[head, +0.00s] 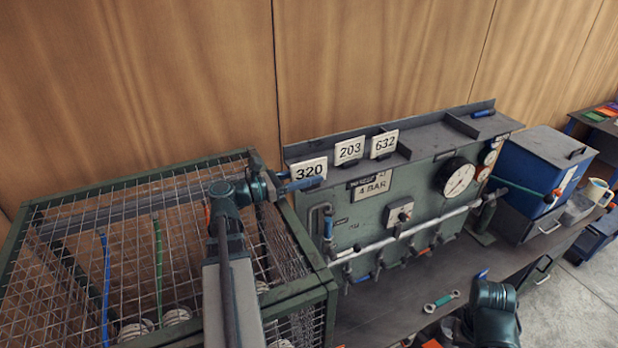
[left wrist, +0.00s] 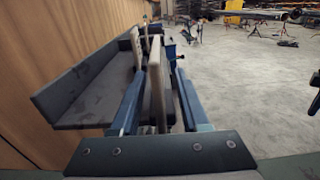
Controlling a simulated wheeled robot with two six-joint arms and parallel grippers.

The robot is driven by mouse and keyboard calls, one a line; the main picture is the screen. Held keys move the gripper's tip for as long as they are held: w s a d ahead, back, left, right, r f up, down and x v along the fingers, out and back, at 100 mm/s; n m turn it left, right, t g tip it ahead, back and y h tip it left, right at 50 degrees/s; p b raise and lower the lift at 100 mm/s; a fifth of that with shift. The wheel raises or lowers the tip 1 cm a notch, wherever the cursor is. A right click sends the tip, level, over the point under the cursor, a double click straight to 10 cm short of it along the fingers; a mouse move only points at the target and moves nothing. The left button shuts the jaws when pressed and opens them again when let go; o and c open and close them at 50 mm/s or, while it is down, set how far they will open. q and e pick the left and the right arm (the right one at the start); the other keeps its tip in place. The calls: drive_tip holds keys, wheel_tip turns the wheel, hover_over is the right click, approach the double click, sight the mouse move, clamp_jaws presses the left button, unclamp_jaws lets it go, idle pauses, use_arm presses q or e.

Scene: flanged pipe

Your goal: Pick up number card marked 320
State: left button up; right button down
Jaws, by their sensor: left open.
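The white number card marked 320 (head: 309,169) stands upright at the left end of the grey shelf on top of the green panel (head: 345,220). My left gripper (head: 304,182) is at the card's lower part, with a blue finger in front of it. In the left wrist view the open blue fingers of my left gripper (left wrist: 160,80) lie on either side of an upright pale card edge (left wrist: 156,85), with gaps showing. Part of my right arm shows at the lower right of the head view, with a small blue tip; its jaw state is unclear.
Cards marked 203 (head: 349,149) and 632 (head: 384,143) stand to the right on the same shelf. A wire mesh cage (head: 120,250) is at the left. A wooden wall (head: 400,60) rises behind. A blue box (head: 545,165) stands at the right.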

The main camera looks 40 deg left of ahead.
use_arm(q)
clamp_jaws()
drive_tip(key=shift+r, duration=0.1)
use_arm(e)
drive_tip(key=shift+r, duration=0.1)
idle(0.4)
